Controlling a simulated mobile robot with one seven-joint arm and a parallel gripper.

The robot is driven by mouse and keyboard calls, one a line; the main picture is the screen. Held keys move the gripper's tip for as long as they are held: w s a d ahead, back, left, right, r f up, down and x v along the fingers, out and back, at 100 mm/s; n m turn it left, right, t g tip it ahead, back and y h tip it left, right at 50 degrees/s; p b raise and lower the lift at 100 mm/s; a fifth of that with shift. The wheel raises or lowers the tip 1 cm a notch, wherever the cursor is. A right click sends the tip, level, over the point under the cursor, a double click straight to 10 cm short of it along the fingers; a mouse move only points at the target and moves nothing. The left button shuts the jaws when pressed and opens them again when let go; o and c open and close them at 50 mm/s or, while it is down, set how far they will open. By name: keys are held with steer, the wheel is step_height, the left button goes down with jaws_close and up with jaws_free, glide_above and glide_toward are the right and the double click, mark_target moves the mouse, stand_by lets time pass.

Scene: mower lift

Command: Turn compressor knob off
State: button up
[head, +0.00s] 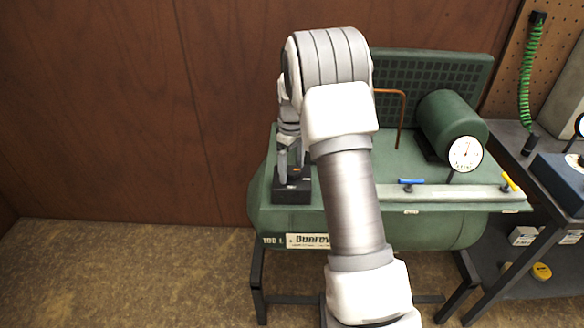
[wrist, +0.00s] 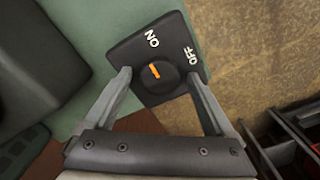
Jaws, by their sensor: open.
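The compressor knob (wrist: 160,83) is a round black dial with an orange mark, on a black square switch box (wrist: 135,50). White ON and OFF labels are on the box. In the wrist view, the orange mark is on the side of the knob nearer ON than OFF. The switch box (head: 291,190) also shows in the head view, at the left end of the green compressor (head: 262,195). My gripper (wrist: 159,76) is open, with one finger on each side of the knob; I cannot tell whether they touch it. It also shows in the head view (head: 292,163), just above the box.
The compressor carries a green motor (head: 445,118), a pressure gauge (head: 465,154), a copper pipe (head: 403,110) and a rail with a blue valve handle (head: 411,181) and a yellow one (head: 509,181). A dark shelf unit stands at right. Floor at left is clear.

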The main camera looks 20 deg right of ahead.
steer(key=shift+c, duration=0.3)
steer(key=c, duration=1.3)
steer(key=shift+m, duration=0.5)
steer(key=m+p, duration=0.1)
steer(key=m, duration=0.2)
steer(key=shift+m+p, duration=0.3)
steer(key=shift+m, duration=0.1)
steer(key=m+p, duration=0.1)
steer(key=m, duration=0.3)
steer(key=m+p, duration=0.1)
steer(key=m, duration=0.4)
steer(key=shift+m+p, duration=0.5)
steer(key=shift+m, duration=1.5)
